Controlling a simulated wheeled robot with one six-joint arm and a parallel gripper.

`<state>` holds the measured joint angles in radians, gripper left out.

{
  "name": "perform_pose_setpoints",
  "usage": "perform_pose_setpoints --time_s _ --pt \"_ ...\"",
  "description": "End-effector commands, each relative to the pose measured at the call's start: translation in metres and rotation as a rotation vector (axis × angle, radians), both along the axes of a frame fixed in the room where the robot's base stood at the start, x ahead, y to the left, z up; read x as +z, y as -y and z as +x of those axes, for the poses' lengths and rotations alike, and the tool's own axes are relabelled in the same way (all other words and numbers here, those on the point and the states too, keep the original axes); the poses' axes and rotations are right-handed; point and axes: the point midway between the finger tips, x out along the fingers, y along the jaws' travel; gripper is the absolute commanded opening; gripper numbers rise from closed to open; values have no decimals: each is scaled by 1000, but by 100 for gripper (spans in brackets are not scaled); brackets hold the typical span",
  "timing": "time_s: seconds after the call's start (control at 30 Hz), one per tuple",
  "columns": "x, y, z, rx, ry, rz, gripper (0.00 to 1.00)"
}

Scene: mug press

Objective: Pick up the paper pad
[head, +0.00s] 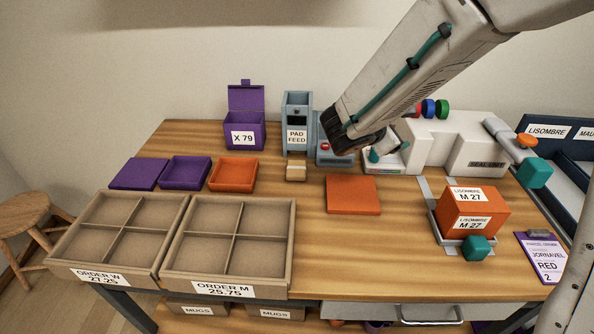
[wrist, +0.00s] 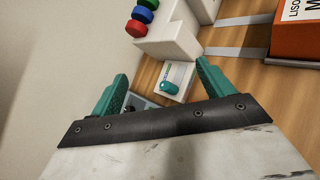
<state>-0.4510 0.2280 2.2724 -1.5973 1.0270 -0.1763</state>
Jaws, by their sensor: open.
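A small tan block (head: 296,172), which looks like the paper pad, sits on the table at the foot of the grey-blue dispenser labelled PAD FEED (head: 297,115). My gripper (head: 380,150) is to the right of it, near the white press, and apart from it. In the wrist view my gripper (wrist: 160,88) has its two teal fingers spread with nothing held between them. The tan block is not visible in the wrist view. In the head view my arm hides part of the gripper and the area behind it.
The white press (head: 460,143) stands at the back right, with an orange M 27 box (head: 470,213) in front. A grey-blue device with a red button (head: 326,147) stands beside the dispenser. An orange tray (head: 233,174) and an orange flat piece (head: 352,194) flank the block. Order boxes (head: 228,287) fill the front left.

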Motion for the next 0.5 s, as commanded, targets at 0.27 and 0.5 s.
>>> perform_pose_setpoints --time_s 0.27,0.5 --pt "-116 -163 50 648 -136 -350 80" --pt "-169 -224 46 897 -176 -470 80"
